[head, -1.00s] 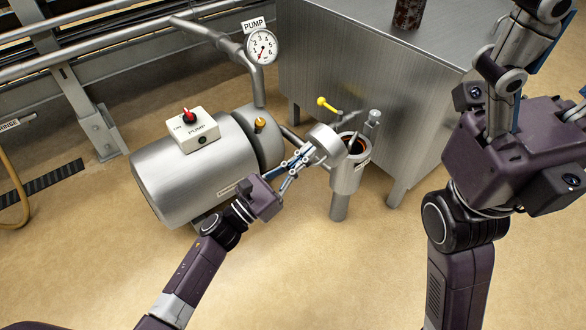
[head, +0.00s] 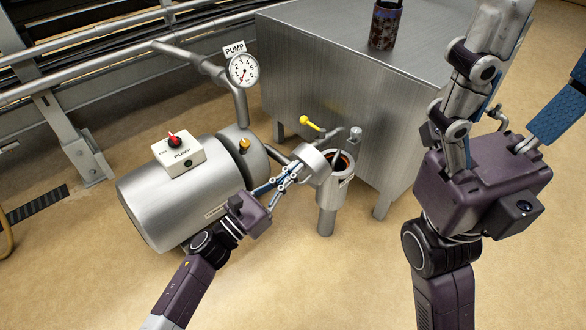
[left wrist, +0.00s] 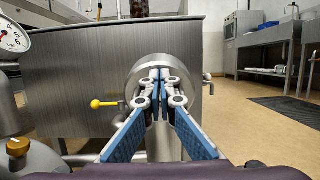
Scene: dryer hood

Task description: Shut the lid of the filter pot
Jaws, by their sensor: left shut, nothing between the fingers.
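The filter pot (head: 327,205) is a grey upright cylinder in front of the steel cabinet, its dark opening with an orange-brown ring partly visible. Its round metal lid (head: 314,158) stands open, tilted up on the pot's left side. In the left wrist view the lid (left wrist: 137,74) is straight ahead, partly hidden by my fingers. My left gripper (head: 296,172) is shut and empty, its tips at the lid; I cannot tell whether they touch. The closed tips also show in the left wrist view (left wrist: 161,76). My right gripper (head: 525,80) is raised at the right, fingers spread, away from the pot.
The pump (head: 170,200) with its switch box (head: 178,153) lies left of my left gripper. A pressure gauge (head: 243,70) stands behind it. A yellow-knobbed lever (head: 309,122) is behind the pot. The steel cabinet (head: 345,95) bears a dark can (head: 385,25). The floor in front is clear.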

